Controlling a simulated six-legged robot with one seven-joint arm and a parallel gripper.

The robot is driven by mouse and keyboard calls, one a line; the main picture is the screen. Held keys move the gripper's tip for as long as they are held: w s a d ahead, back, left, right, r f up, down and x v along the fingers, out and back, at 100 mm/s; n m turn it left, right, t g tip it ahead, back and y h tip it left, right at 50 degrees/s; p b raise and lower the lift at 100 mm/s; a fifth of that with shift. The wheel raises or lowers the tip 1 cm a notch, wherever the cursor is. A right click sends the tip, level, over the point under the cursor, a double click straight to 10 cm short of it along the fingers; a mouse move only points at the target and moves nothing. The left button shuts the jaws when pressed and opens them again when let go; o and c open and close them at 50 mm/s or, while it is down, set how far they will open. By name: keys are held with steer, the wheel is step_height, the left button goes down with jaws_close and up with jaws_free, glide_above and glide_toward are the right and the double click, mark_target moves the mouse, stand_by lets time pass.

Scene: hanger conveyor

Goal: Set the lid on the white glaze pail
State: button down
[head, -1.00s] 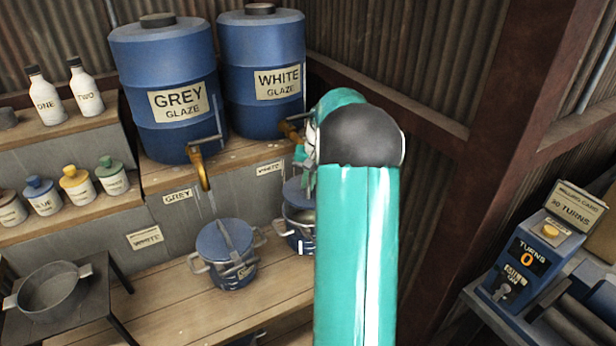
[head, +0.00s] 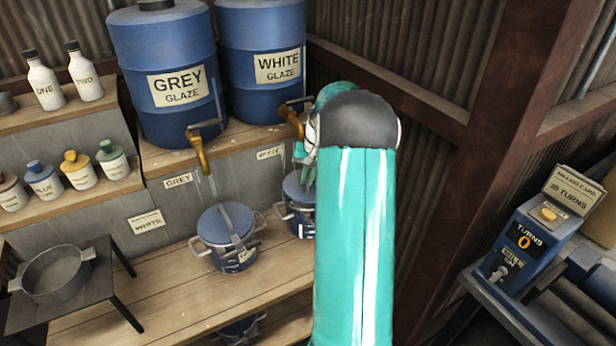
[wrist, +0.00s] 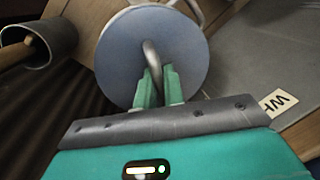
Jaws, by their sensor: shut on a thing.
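The white glaze pail (head: 299,218) is a blue pot on the wooden shelf below the WHITE GLAZE drum (head: 262,62). My arm hides its right part in the head view. The lid (head: 294,188) is a blue-grey disc lying level at the pail's rim. I cannot tell whether it is fully seated. In the wrist view the lid (wrist: 125,60) fills the upper middle and covers the pail's mouth. My gripper (wrist: 158,78) is shut on the lid's curved metal handle (wrist: 150,52). In the head view my gripper (head: 305,170) shows partly, above the lid.
The grey pail (head: 225,236), lidded, stands close at left under the brass tap (head: 200,150). The white drum's tap (head: 292,118) hangs just above my gripper. A grey pan (head: 55,274) is on a dark stand at left. A TURNS control box (head: 532,236) stands at right.

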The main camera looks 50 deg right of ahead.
steer(key=shift+f, duration=1)
stand_by(2.0)
steer(key=c, duration=1.7)
jaws_free()
steer(key=shift+c, duration=0.2)
steer(key=shift+o, duration=0.5)
steer(key=o, duration=0.5)
steer(key=shift+c, duration=0.2)
step_height(320, 180, up, 14)
steer(key=s+d, duration=0.1)
steer(key=s, duration=0.1)
steer(key=shift+d+f, duration=0.2)
steer(key=shift+d, duration=0.15)
